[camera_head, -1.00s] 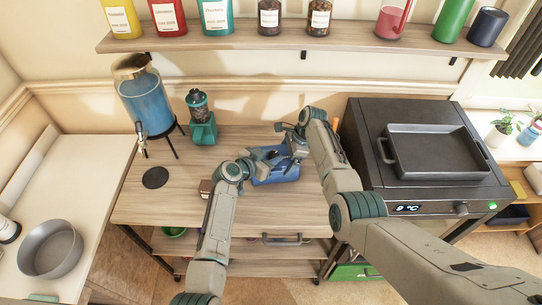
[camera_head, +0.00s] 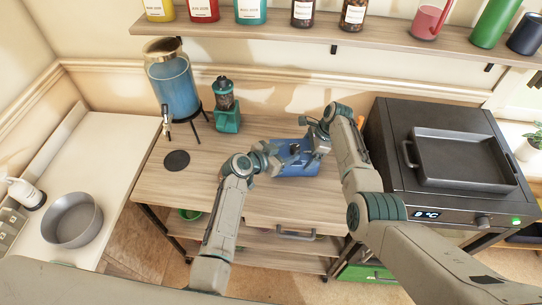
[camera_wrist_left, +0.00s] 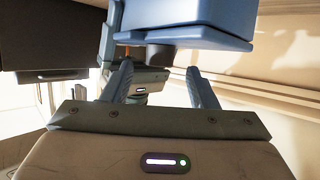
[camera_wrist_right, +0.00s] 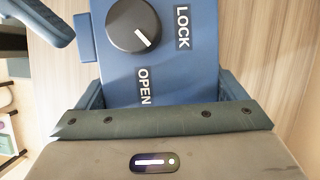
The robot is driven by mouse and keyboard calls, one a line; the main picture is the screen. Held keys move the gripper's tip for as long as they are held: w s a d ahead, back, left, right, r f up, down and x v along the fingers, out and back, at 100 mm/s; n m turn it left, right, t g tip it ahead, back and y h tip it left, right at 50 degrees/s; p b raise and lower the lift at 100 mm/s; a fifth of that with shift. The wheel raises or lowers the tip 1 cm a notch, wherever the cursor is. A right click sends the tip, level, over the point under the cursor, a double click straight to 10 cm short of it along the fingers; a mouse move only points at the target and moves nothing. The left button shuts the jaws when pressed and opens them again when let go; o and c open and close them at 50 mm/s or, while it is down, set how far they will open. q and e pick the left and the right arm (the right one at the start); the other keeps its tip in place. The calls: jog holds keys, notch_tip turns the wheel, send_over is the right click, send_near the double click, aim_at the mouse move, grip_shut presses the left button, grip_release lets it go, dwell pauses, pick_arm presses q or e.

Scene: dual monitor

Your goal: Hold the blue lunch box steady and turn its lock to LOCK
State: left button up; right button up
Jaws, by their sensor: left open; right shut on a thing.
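The blue lunch box (camera_head: 297,168) stands on the wooden counter. My right gripper (camera_head: 314,132) is shut on it, with one finger on each side in the right wrist view (camera_wrist_right: 160,90). That view shows the dark round lock knob (camera_wrist_right: 133,25) with a LOCK label (camera_wrist_right: 183,28) and an OPEN label (camera_wrist_right: 145,86). The knob's white mark points down and right, between the labels. My left gripper (camera_head: 272,158) is open beside the box's left side. In the left wrist view its fingers (camera_wrist_left: 160,80) are spread and empty, with the box (camera_wrist_left: 190,38) above them.
A blue drink dispenser (camera_head: 172,85) and a teal blender (camera_head: 226,108) stand at the back left of the counter (camera_head: 190,190). A black oven (camera_head: 400,130) with a tray on top stands close on the right. The front left of the counter is mostly clear.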

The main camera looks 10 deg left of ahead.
pick_arm(q)
jog(key=v, duration=0.8)
jog(key=shift+s+a, duration=0.15)
jog(key=shift+a, duration=0.05)
jog(key=m+g+h, duration=0.4)
jog(key=m+g, duration=0.3)
send_near(292, 148)
jog(key=shift+t, duration=0.3)
jog(key=x, duration=0.9)
jog(key=shift+d+f, duration=0.2)
jog(key=shift+d, duration=0.1)
jog(key=c, duration=1)
